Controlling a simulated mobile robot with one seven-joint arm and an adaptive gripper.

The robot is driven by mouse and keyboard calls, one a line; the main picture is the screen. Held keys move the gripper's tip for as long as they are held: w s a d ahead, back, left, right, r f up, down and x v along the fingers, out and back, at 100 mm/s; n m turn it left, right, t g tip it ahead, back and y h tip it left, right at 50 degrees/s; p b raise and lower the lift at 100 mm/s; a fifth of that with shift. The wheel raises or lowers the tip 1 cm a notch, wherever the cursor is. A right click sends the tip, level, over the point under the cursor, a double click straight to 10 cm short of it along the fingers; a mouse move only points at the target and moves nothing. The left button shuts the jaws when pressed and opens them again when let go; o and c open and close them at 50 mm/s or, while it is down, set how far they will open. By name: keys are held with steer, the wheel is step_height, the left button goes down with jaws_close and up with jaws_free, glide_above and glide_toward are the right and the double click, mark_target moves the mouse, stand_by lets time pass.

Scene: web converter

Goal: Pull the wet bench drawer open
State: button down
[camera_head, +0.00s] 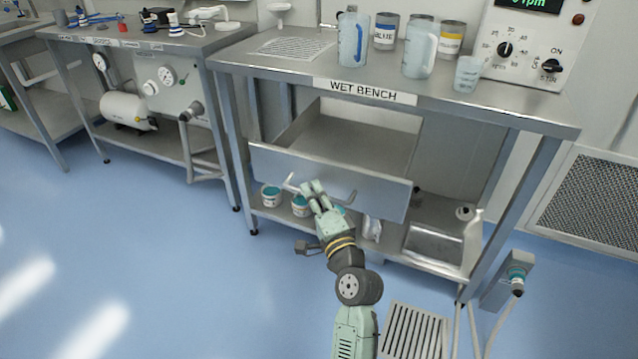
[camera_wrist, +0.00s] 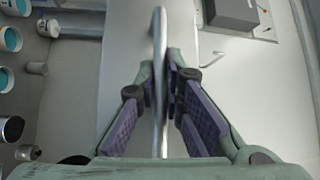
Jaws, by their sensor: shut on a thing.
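The wet bench drawer (camera_head: 330,180) sticks out from under the bench top, its empty-looking metal inside (camera_head: 350,145) showing in the head view. My gripper (camera_head: 313,188) is at the drawer front, toward the middle of the handle. In the wrist view, the handle bar (camera_wrist: 158,60) runs between the two purple-padded fingers of my gripper (camera_wrist: 165,85), which are shut on it. In the head view, my gripper hides the middle of the handle.
Small teal-topped jars (camera_head: 271,195) stand on the shelf below the drawer. Jugs (camera_head: 353,40) and cans (camera_head: 452,38) stand on the bench top (camera_head: 255,62). A grey box with a hose (camera_head: 507,282) is at the lower right. The blue floor (camera_head: 170,260) at left is clear.

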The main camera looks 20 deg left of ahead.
steer(key=shift+s, duration=1.4)
steer(key=c, duration=1.7)
jaws_free()
steer(key=v, duration=0.7)
steer(key=shift+s+d, duration=0.15)
steer(key=shift+s, duration=0.05)
